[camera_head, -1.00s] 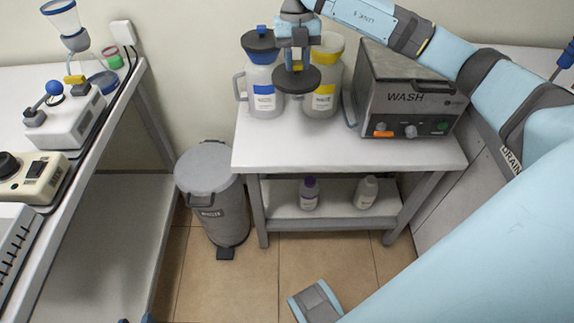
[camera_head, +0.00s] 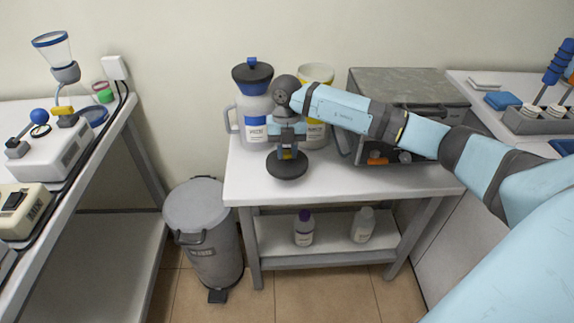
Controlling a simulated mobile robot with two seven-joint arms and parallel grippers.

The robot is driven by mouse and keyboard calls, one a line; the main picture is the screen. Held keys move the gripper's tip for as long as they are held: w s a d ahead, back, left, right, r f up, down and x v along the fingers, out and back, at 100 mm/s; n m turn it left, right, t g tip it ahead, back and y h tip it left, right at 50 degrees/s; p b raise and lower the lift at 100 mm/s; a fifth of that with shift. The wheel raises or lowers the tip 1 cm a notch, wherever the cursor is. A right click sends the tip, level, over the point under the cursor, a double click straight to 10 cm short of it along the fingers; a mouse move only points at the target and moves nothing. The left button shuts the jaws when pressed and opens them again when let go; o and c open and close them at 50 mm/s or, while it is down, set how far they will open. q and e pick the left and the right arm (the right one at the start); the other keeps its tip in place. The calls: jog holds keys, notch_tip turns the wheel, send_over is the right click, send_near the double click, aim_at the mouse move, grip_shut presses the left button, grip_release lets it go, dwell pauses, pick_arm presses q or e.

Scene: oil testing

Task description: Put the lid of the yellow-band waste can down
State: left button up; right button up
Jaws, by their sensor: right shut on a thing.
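My right gripper (camera_head: 287,152) points down and is shut on the knob. The lid is level, over the front part of the white table (camera_head: 350,185); I cannot tell whether it touches the top. The yellow-band waste can (camera_head: 316,74) stands at the back of the table, its pale yellow rim uncovered. My right arm hides most of its body and its band. My left gripper is not in view.
The blue-band can (camera_head: 254,98) with its dark lid stands left of the yellow-band can. The grey WASH box (camera_head: 410,88) stands to the right. A grey pedal bin (camera_head: 200,215) is on the floor at left. The table's front right is clear.

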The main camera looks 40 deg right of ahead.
aim_at(287, 162)
notch_tip(287, 162, down, 4)
jog(key=shift+b, duration=0.45)
jog(key=shift+f, duration=0.4)
jog(key=o, duration=0.9)
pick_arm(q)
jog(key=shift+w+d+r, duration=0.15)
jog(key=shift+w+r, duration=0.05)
